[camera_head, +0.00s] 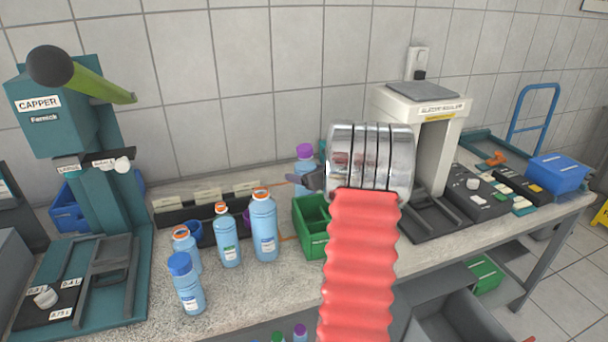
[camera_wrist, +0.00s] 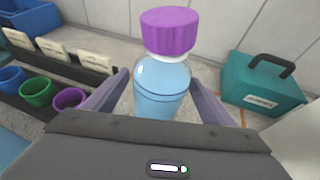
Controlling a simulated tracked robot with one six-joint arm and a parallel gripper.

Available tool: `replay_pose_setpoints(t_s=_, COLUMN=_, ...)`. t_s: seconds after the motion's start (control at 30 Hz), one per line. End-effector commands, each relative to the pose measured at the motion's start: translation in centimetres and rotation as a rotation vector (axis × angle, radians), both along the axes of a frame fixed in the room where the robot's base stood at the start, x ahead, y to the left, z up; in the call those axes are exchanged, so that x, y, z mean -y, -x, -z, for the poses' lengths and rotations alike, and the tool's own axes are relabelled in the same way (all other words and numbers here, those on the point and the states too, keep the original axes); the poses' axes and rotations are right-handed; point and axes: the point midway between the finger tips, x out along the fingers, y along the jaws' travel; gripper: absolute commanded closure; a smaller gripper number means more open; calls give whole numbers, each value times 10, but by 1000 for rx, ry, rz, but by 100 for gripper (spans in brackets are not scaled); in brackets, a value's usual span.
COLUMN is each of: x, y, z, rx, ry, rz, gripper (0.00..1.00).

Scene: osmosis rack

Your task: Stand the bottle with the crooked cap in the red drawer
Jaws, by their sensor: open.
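A light blue bottle with a purple cap (camera_wrist: 163,92) stands between the fingers of my gripper (camera_wrist: 158,78) in the wrist view. The fingers are open, one on each side, with a gap visible beside the bottle. In the head view this bottle (camera_head: 304,165) stands at the back of the bench, beside my gripper (camera_head: 305,180). Its cap looks slightly tilted in the wrist view, but I cannot tell if it is crooked. A blue-capped bottle (camera_head: 187,285) and several orange-topped bottles (camera_head: 264,230) stand at front left. I see no red drawer; it may be hidden.
The teal capper (camera_head: 65,120) stands at left. A green bin (camera_head: 311,222) is close below my gripper. A white arch-shaped machine (camera_head: 425,110) stands at right. A teal toolbox (camera_wrist: 260,85) is right of the bottle in the wrist view. An open grey drawer (camera_head: 455,325) is below the bench.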

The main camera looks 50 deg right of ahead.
Motion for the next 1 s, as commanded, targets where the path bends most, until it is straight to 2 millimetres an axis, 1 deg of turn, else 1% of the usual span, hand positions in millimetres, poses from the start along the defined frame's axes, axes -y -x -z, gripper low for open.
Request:
replay_pose_setpoints(t_s=0.13, x=-1, y=5, z=-4, rx=1, ry=1, rz=1, gripper=23)
replay_pose_setpoints(t_s=0.27, x=-5, y=17, z=-10, rx=0, ry=2, rz=1, gripper=23)
replay_pose_setpoints(t_s=0.8, x=-28, y=90, z=-41, rx=1, ry=2, rz=1, gripper=23)
replay_pose_setpoints(t_s=1.0, x=-33, y=104, z=-47, rx=0, ry=1, rz=0, gripper=23)
